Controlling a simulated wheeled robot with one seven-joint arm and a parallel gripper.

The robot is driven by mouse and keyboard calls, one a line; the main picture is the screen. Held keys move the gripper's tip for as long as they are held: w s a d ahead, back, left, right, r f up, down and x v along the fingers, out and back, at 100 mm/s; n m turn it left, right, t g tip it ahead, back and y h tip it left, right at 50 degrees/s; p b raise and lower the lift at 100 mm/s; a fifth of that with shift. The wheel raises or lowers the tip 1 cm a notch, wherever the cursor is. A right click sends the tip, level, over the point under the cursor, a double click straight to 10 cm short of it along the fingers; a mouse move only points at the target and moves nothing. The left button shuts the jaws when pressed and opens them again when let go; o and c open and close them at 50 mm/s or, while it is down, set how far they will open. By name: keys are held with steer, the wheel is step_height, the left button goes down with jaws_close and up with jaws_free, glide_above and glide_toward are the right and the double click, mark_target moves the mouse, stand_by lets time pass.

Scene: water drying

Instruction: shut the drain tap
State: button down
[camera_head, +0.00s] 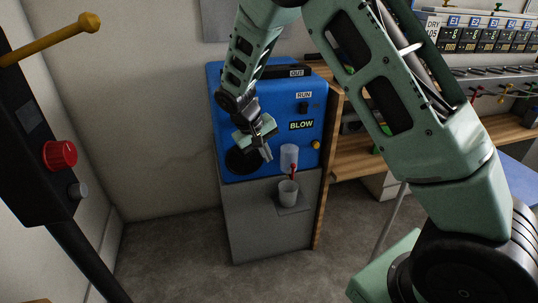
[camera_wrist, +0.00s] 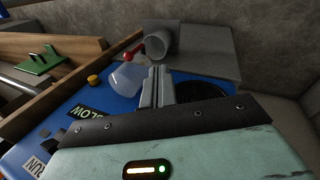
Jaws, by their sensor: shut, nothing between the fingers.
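The drain tap (camera_head: 293,170) is a small red lever under a clear, pale bowl (camera_head: 289,155) on the front of the blue machine (camera_head: 232,100). In the wrist view the tap (camera_wrist: 134,50) shows as a red bar with a round knob, between the bowl (camera_wrist: 126,80) and a grey cup (camera_wrist: 158,43). The cup stands below the tap on a small grey shelf (camera_head: 298,209). My gripper (camera_head: 267,156) is shut and empty, in front of the machine and left of the bowl. In the wrist view its fingertips (camera_wrist: 157,72) appear beside the tap, apparently apart from it.
A dark round opening (camera_head: 238,162) is behind my gripper. A yellow button (camera_head: 315,145) and the BLOW label (camera_head: 301,126) are on the panel. A wooden bench (camera_head: 370,157) stands to the right. A dark post with a red knob (camera_head: 60,155) is at the left. The floor before the machine is clear.

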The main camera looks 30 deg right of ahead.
mark_target(293, 172)
steer(key=d+f+b, duration=0.2)
steer(key=d+f, duration=0.4)
steer(key=shift+s+d+f+b, duration=0.3)
steer(key=shift+s+d+f, duration=0.05)
steer(key=shift+f, duration=0.05)
steer(key=shift+r+p, duration=0.15)
steer(key=shift+p, duration=0.2)
steer(key=shift+d+y+p, duration=0.2)
steer(key=shift+y+p, duration=0.15)
steer(key=shift+y, duration=0.05)
